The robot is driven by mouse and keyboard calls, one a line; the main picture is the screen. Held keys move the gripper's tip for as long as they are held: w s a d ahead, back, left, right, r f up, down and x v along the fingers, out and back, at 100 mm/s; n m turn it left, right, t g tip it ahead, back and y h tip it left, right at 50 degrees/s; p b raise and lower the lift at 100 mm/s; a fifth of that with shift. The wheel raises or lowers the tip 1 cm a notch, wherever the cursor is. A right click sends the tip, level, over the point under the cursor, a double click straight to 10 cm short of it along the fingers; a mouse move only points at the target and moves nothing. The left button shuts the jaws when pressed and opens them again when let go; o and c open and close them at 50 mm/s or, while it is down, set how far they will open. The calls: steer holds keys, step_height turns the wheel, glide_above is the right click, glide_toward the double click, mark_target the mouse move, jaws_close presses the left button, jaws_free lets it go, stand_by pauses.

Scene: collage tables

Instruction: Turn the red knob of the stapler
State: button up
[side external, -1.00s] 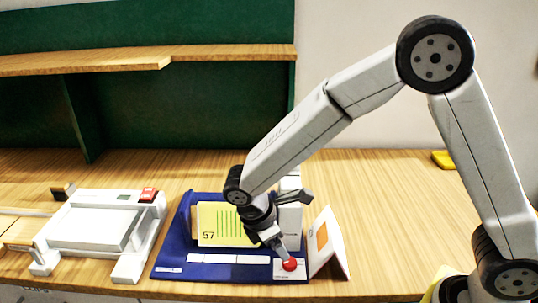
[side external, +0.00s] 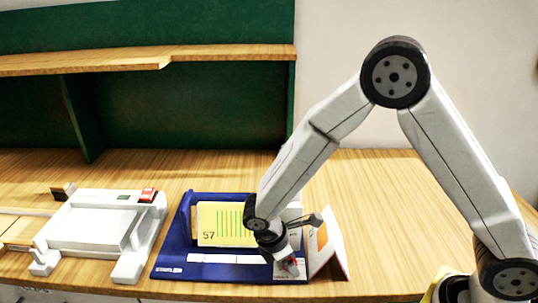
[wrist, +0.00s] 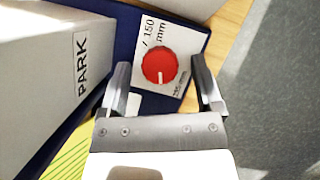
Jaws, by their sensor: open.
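The stapler (side external: 172,262) is a blue base near the table's front edge, with a yellow card marked 57 (side external: 222,224) standing in it. Its red knob (wrist: 159,65) is round with a white pointer line and sits on a white label plate (wrist: 177,39). In the side view the knob is mostly hidden by my gripper (side external: 297,250). In the wrist view my gripper (wrist: 162,82) is open, with one finger on each side of the knob. I see a gap between each finger and the knob. Nothing is held.
A grey-white block marked PARK (wrist: 45,65) stands close left of my gripper in the wrist view. A white folded card with an orange square (side external: 328,250) stands right of the base. A white device (side external: 90,228) is at left.

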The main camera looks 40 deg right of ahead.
jaws_close()
steer(key=shift+m, duration=0.5)
steer(key=shift+w+d+m+g+y, duration=0.1)
steer(key=shift+m+g+y, duration=0.35)
steer(key=shift+m, duration=0.9)
steer(key=shift+w+m+g+y, duration=0.1)
steer(key=shift+m+g+y, duration=0.3)
steer(key=shift+m, duration=0.95)
steer(key=shift+g+h, duration=0.25)
jaws_free()
steer(key=shift+s, duration=0.1)
